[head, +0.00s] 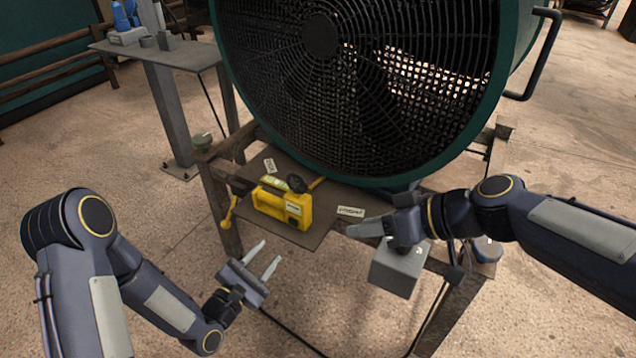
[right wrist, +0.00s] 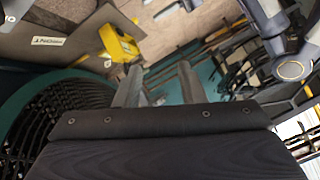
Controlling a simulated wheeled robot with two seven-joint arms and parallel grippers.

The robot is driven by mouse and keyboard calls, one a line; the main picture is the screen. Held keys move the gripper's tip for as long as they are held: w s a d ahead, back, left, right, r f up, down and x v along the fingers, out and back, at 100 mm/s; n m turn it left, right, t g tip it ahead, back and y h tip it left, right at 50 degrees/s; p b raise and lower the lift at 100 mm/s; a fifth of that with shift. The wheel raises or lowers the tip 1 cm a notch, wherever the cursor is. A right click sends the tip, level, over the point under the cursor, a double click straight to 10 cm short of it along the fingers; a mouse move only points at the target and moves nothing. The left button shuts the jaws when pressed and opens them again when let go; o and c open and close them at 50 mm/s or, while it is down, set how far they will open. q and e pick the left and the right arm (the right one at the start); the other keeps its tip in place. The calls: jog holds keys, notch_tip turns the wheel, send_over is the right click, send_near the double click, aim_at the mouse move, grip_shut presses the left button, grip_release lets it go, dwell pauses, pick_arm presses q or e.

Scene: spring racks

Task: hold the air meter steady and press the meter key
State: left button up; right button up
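The yellow air meter (head: 283,207) sits on a brown shelf (head: 305,236) below the big fan. It has a pale green strip, a black round part on top and a small white label. I cannot make out which part is the key. It also shows in the right wrist view (right wrist: 118,43). My left gripper (head: 265,257) is open and empty, in front of and below the meter, apart from it. My right gripper (head: 350,231) is to the right of the meter, pointing left and not touching it. The right wrist view shows its two fingers (right wrist: 158,82) apart with nothing between them.
The large green-rimmed fan (head: 345,75) stands right behind the shelf. A white label card (head: 350,211) lies on the shelf right of the meter. A grey box (head: 398,268) hangs below my right gripper. A side table (head: 160,55) stands at the back left.

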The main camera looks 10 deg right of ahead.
jog(key=w+a+f+n+t+y, duration=0.1)
jog(key=w+a+n, duration=0.1)
jog(key=w, duration=0.4)
jog(key=w+a+f+n, duration=0.1)
jog(key=w+a, duration=0.1)
jog(key=w, duration=0.4)
jog(key=n+t, duration=0.1)
jog(key=n, duration=0.1)
send_near(287, 179)
jog(key=shift+w+f, duration=0.25)
jog(key=shift+f, duration=0.4)
jog(key=x, duration=0.8)
jog(key=shift+w+r, duration=0.15)
jog(key=shift+c, duration=0.5)
grip_shut()
pick_arm(q)
grip_shut()
jog(key=shift+w, duration=0.1)
